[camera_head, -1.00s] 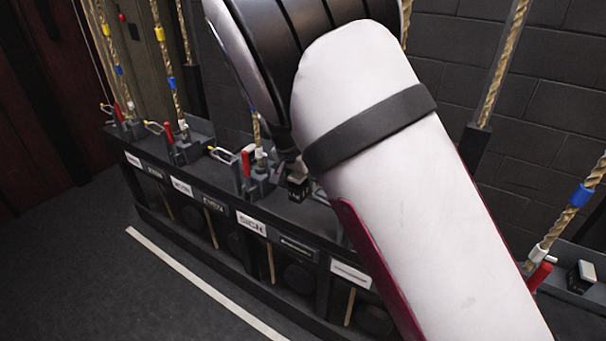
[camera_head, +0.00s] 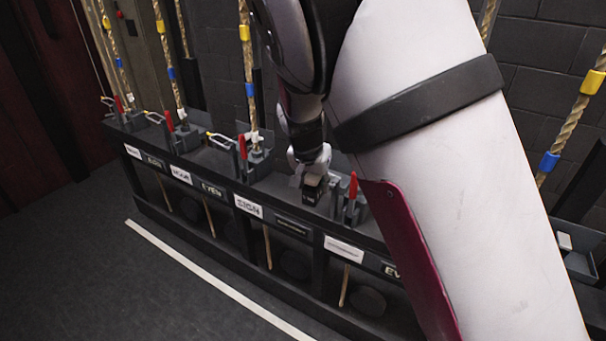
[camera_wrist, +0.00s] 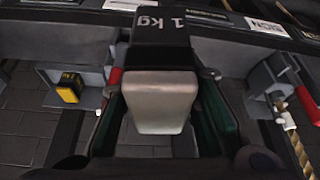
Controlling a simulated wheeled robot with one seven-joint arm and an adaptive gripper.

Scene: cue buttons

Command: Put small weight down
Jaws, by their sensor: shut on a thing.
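The small weight is a dark block marked "1 kg" with a light grey lower part in the wrist view (camera_wrist: 160,100). It also shows as a dark block in the head view (camera_head: 313,189). My gripper (camera_head: 310,172) is shut on it, with dark green fingers on both sides in the wrist view (camera_wrist: 168,122). The weight is over the black rail shelf (camera_head: 285,199), left of a red lever (camera_head: 352,186). I cannot tell whether its underside touches the shelf. My arm hides part of the shelf to the right.
Ropes with yellow and blue bands rise from clamps with red levers (camera_head: 243,147) along the shelf. Labels line the shelf front (camera_head: 248,206). A brick wall stands behind.

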